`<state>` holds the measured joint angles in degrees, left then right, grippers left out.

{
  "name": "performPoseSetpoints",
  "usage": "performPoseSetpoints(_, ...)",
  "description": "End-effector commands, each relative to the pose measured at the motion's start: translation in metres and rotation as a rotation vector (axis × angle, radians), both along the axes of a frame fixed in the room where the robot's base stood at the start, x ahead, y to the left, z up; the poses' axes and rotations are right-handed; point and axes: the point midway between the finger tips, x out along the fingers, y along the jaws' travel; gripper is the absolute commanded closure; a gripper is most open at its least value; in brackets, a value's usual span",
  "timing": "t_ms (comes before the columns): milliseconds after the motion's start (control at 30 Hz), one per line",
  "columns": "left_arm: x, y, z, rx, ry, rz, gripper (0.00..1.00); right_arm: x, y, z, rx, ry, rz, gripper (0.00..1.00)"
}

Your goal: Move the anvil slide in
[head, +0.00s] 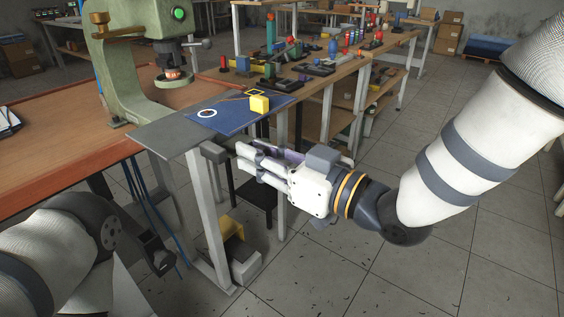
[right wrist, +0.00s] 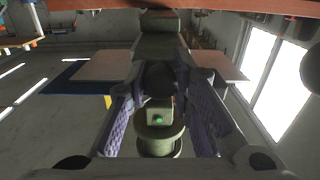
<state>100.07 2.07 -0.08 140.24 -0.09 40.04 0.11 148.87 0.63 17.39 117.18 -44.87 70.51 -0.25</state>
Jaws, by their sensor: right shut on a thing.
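The green press (head: 112,50) stands on the bench at upper left, with a round lower plate (head: 173,93) under its head. In the right wrist view a dark rounded part (right wrist: 158,76) lies between the purple finger pads. My left arm shows at lower left; its gripper cannot be made out.
A blue mat (head: 230,118) with a white ring (head: 207,113) and a yellow block (head: 260,103) lies just behind the gripper. A workbench (head: 345,68) with many coloured parts runs back. A yellow and white object (head: 240,255) is below. The floor at right is open.

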Motion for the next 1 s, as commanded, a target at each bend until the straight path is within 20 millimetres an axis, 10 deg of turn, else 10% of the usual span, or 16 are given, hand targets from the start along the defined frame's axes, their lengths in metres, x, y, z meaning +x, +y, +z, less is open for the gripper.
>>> performPoseSetpoints(533,-0.003,0.0,-0.003,0.001,0.01,0.0,0.6,0.023,0.032,-0.002,0.001,0.006,-0.001,1.0)
performPoseSetpoints(567,-0.003,0.0,-0.003,0.001,0.01,0.0,0.6,0.023,0.032,-0.002,0.001,0.006,-0.001,0.76)
performPoseSetpoints(667,-0.003,0.0,-0.003,0.001,0.01,0.0,0.6,0.023,0.032,-0.002,0.001,0.006,-0.001,0.57)
performPoseSetpoints(1000,-0.003,0.0,-0.003,0.001,0.01,0.0,0.6,0.02,0.027,-0.001,0.001,0.004,-0.003,0.57)
